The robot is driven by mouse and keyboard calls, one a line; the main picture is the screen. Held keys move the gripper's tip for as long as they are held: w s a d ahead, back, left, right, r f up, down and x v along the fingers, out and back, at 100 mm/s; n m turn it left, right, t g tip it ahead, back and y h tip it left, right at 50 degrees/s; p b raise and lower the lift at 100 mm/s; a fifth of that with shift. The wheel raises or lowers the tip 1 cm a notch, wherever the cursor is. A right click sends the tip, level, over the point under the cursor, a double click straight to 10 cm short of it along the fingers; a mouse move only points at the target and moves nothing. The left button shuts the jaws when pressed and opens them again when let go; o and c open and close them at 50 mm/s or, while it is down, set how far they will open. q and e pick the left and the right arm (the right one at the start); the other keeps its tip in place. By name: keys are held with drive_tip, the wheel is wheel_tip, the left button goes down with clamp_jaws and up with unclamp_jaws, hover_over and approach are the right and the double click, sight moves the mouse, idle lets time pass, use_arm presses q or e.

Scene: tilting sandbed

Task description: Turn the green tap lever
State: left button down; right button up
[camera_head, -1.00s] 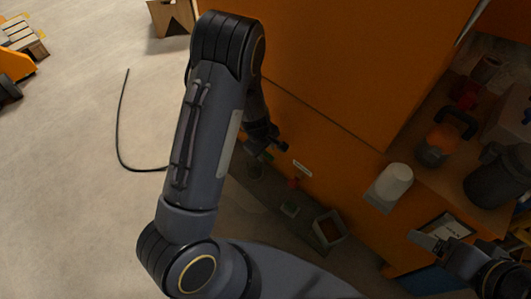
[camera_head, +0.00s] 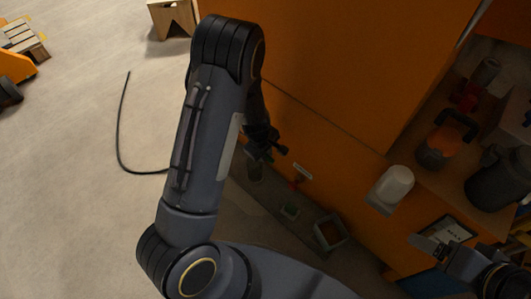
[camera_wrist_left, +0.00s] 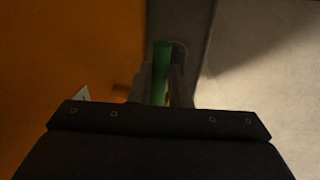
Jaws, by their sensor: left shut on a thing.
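The green tap lever (camera_wrist_left: 160,72) shows in the left wrist view as an upright green strip between my two fingers. My left gripper (camera_wrist_left: 166,88) is shut on it. In the head view my left gripper (camera_head: 262,152) is small and dark, close to the orange cabinet's lower face. The lever cannot be made out there, and the tap's body is mostly hidden by the gripper and shadow. My right gripper (camera_head: 432,244) is at the lower right of the head view, apart from the tap; its jaw opening is unclear.
The orange cabinet (camera_head: 340,75) stands beside the left gripper. A white rounded object (camera_head: 394,184) and dark containers stand at right. The floor at left is mostly clear.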

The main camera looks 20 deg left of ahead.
use_arm(q)
drive_tip(key=shift+s, duration=0.1)
drive_tip(key=shift+s+a+m+g+h+b, duration=0.2)
drive_tip(key=shift+s+a+m, duration=0.3)
drive_tip(key=shift+m, duration=0.75)
drive_tip(key=shift+s+a+m+g+h+b, duration=0.2)
drive_tip(key=shift+s+a+m, duration=0.25)
drive_tip(key=shift+m, duration=0.85)
drive_tip(key=shift+s+a+m+h+b, duration=0.1)
drive_tip(key=shift+s+a+m+b, duration=0.3)
drive_tip(key=shift+m, duration=0.85)
drive_tip(key=shift+s+a, duration=0.1)
drive_tip(key=c, duration=1.3)
unclamp_jaws()
drive_tip(key=shift+c, duration=0.2)
wheel_tip(320, 180, up, 8)
drive_tip(key=a+p, duration=0.1)
drive_tip(key=p, duration=0.2)
drive_tip(key=shift+s+a+f+p, duration=0.15)
drive_tip(key=shift+s+p, duration=0.2)
drive_tip(key=shift+s, duration=0.05)
